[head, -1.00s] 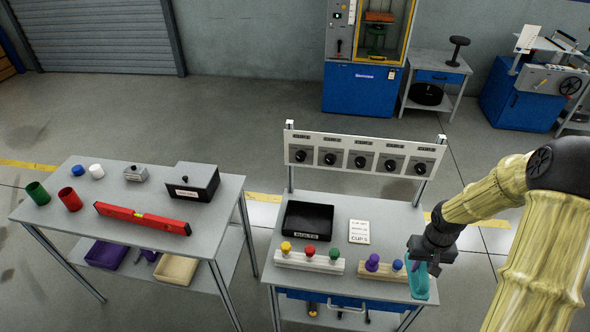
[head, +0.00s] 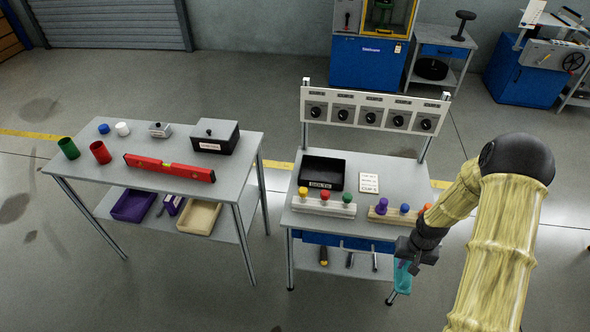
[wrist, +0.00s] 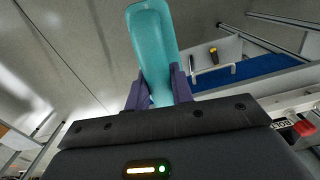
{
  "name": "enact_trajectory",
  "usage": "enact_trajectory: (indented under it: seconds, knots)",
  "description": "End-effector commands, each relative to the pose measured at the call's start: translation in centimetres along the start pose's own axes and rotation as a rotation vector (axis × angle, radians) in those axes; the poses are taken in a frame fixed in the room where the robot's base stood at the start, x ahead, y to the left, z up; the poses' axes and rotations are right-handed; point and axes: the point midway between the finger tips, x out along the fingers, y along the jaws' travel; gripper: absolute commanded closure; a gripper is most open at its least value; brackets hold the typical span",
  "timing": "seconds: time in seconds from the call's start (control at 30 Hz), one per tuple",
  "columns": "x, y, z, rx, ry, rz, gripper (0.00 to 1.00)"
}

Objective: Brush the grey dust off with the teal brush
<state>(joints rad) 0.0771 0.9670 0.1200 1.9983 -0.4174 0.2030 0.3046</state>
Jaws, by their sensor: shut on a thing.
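The teal brush (head: 402,278) is in my gripper (head: 408,258), which is shut on it. The brush hangs down in front of the right-hand table's front right corner, beside a table leg. I cannot clearly make out grey dust on a surface. Dark patches (head: 40,108) show on the floor at the left, and I cannot tell whether they are dust.
The right table (head: 375,205) holds a black bolt tray (head: 322,172), a card (head: 369,182) and peg blocks (head: 325,204) under a dial panel (head: 370,108). The left table (head: 120,160) holds a red level (head: 170,168), cups and boxes. The floor between and before them is clear.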

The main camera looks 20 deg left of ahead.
Motion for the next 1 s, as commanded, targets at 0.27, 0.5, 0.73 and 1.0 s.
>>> enact_trajectory:
  seconds: [0.27,0.5,0.73,1.0]
  knots:
    - [7.8,-0.1,1.3,0.044,-0.007,0.004,0.95]
    - [15.4,0.7,3.5,0.086,-0.001,0.018,0.95]
    - [17.2,0.9,4.0,0.095,0.006,0.022,0.95]
    - [17.1,0.9,4.0,0.095,0.006,0.022,0.95]
